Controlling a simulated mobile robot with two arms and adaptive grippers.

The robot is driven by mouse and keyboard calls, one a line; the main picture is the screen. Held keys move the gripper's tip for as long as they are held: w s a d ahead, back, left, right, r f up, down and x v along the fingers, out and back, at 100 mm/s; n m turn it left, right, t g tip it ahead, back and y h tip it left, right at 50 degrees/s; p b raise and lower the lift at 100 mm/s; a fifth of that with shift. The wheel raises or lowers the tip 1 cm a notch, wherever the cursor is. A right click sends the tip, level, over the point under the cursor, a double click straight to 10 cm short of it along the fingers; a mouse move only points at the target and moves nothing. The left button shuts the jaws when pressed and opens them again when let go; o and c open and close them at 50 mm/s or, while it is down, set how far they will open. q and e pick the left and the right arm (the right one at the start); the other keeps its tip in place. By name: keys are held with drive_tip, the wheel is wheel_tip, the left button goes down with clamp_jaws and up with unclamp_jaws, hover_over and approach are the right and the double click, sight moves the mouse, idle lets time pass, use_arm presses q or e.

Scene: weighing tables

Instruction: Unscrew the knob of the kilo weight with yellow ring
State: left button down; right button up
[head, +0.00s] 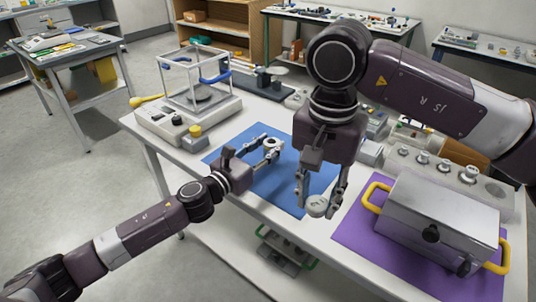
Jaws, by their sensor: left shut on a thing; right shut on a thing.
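My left gripper (269,147) reaches in from the left over the blue mat and is shut on a small silver, ring-like piece (272,142) with a dark centre. My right gripper (322,197) points down near the front edge of the blue mat and is shut on a round, pale metal piece (317,207). The two held pieces are apart. I cannot make out a yellow ring on either, so I cannot tell which is the weight or its knob. A small yellow-topped thing (195,131) stands by the balance.
A glass-sided balance (199,99) stands at the back left of the white table. The blue mat (285,183) is largely bare. A silver box (442,215) with yellow handles sits on a purple mat (354,234) at right. Several weights (422,158) stand behind it.

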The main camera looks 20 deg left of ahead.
use_arm(q)
drive_tip(key=shift+f, duration=1)
drive_tip(key=shift+f+b, duration=0.15)
drive_tip(key=shift+b, duration=0.15)
drive_tip(key=c, duration=1.6)
unclamp_jaws()
drive_tip(key=shift+f, duration=0.1)
drive_tip(key=shift+o, duration=1.2)
